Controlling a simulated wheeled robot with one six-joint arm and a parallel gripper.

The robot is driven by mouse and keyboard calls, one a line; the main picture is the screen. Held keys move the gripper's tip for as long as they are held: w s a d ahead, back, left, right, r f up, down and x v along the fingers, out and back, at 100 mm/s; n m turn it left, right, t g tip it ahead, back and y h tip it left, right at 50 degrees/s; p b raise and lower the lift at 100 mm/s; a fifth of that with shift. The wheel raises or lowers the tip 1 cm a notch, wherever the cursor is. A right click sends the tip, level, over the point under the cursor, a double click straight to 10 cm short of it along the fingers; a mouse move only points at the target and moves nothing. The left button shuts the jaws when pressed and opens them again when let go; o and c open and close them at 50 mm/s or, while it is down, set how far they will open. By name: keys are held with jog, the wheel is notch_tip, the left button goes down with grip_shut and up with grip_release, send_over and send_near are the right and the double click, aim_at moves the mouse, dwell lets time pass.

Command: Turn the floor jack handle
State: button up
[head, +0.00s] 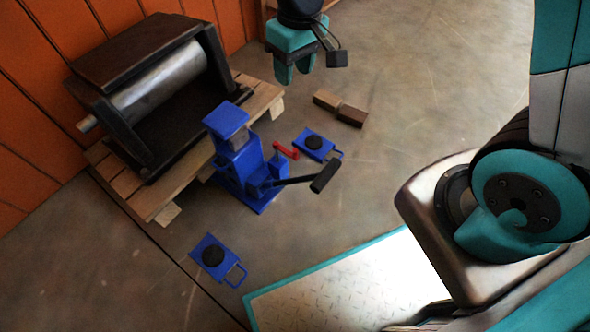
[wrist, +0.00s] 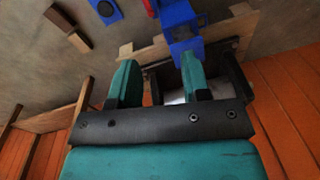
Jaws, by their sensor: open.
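The blue floor jack (head: 240,160) stands upright in front of the wooden pallet. A dark handle with a thick black grip (head: 324,177) sticks out to its right, and a small red crank (head: 287,151) shows near its right side. In the wrist view, part of the blue jack (wrist: 180,22) and a bit of red (wrist: 151,7) show at the top edge; the black grip is not visible there. My teal gripper (head: 294,72) is open and empty, pointing down beyond the jack, apart from it. Its two fingers (wrist: 158,78) are spread in the wrist view.
A dark roller machine (head: 150,90) rests on the pallet (head: 150,203). Small blue plates with black discs lie on the floor, one beside the jack (head: 328,151), one nearer (head: 221,267). Wooden blocks (head: 340,108) lie right. A teal-edged metal plate (head: 350,285) lies in front.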

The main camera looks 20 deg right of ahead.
jog(key=h+b, duration=0.1)
jog(key=b, duration=0.6)
send_over(295, 149)
notch_tip(295, 149, down, 16)
notch_tip(295, 149, down, 17)
jog(key=b, duration=0.9)
jog(key=shift+d+b, duration=0.1)
jog(key=shift+b, duration=0.3)
jog(key=shift+r, duration=0.1)
grip_shut()
